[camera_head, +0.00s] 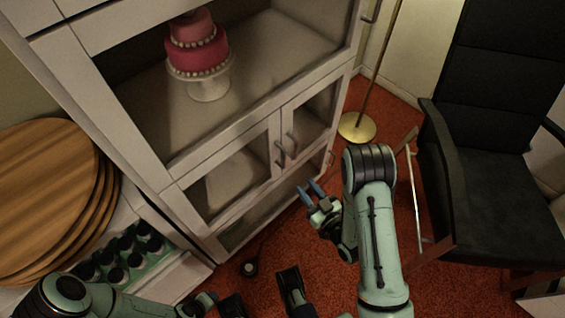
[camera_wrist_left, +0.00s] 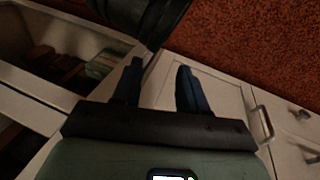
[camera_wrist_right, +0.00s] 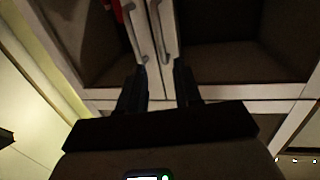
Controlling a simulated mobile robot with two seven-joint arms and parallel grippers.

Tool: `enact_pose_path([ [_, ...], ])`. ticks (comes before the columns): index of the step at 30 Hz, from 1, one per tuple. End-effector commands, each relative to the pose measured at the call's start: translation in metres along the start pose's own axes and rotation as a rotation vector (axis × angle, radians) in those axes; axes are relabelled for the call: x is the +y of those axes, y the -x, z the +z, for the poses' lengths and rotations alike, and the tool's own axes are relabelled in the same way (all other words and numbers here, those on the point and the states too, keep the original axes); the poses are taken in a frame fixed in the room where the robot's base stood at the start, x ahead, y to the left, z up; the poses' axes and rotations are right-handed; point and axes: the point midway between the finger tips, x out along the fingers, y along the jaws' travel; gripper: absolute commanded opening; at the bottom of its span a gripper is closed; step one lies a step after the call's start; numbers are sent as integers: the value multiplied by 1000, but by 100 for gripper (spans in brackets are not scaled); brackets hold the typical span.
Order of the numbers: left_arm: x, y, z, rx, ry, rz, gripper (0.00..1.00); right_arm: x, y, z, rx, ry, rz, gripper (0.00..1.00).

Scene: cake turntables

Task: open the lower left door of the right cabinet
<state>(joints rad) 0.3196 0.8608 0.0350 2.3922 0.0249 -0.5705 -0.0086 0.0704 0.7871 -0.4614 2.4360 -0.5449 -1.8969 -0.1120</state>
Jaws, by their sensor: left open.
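The white glass-fronted cabinet (camera_head: 185,205) stands at centre-left in the head view. Its lower left door (camera_head: 232,190) appears shut, with a metal handle (camera_head: 280,153) at its right edge. The lower right door's handle (camera_head: 292,146) is close beside it. My right gripper (camera_head: 311,190) is open and empty, in front of and to the right of these handles. In the right wrist view the open fingers (camera_wrist_right: 159,70) point toward two handles side by side; I cannot tell which is which. My left gripper (camera_wrist_left: 158,70) is open and empty above pale cabinet fronts.
A black chair (camera_head: 490,150) stands to the right of my right arm. A brass lamp base (camera_head: 357,127) is on the red carpet beside the cabinet. Wooden boards (camera_head: 45,190) and several dark-capped bottles (camera_head: 125,250) are at left. A pink cake (camera_head: 198,55) stands inside the cabinet.

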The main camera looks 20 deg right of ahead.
Motion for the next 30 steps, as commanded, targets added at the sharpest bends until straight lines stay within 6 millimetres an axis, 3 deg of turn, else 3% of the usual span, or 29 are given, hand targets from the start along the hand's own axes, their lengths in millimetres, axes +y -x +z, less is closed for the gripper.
enact_pose_path([
  [8,-1,-5,-6,17,1,-1,43,0,-27,-9,48,9,-9,34],
  [21,-6,-17,-22,64,5,-4,43,-1,-114,-11,43,9,-7,34],
  [30,-9,-21,-21,63,8,-9,43,0,-134,-12,39,7,-5,34],
])
